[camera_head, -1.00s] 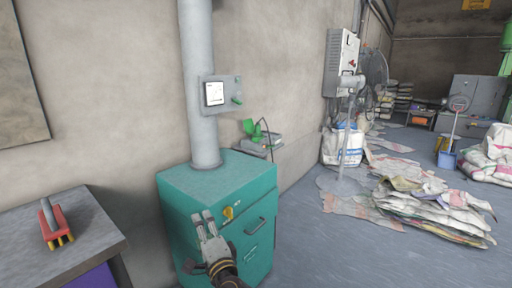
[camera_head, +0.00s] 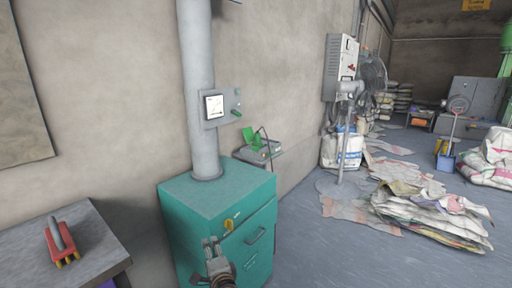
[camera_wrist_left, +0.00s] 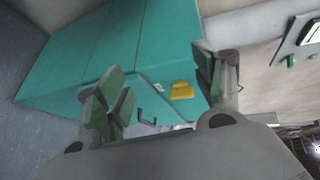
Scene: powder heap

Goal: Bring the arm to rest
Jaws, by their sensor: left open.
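My left gripper (camera_head: 211,243) shows at the bottom middle of the head view, in front of the teal cabinet (camera_head: 190,205). It is open, and nothing shows between its fingers. In the left wrist view the open fingers of my left gripper (camera_wrist_left: 160,85) stand apart, with the teal cabinet (camera_wrist_left: 80,50) beyond them. My right gripper is not in view.
A bench (camera_head: 85,235) with a red tool (camera_head: 62,247) stands at left. Flattened sacks (camera_head: 430,210) lie on the floor at right.

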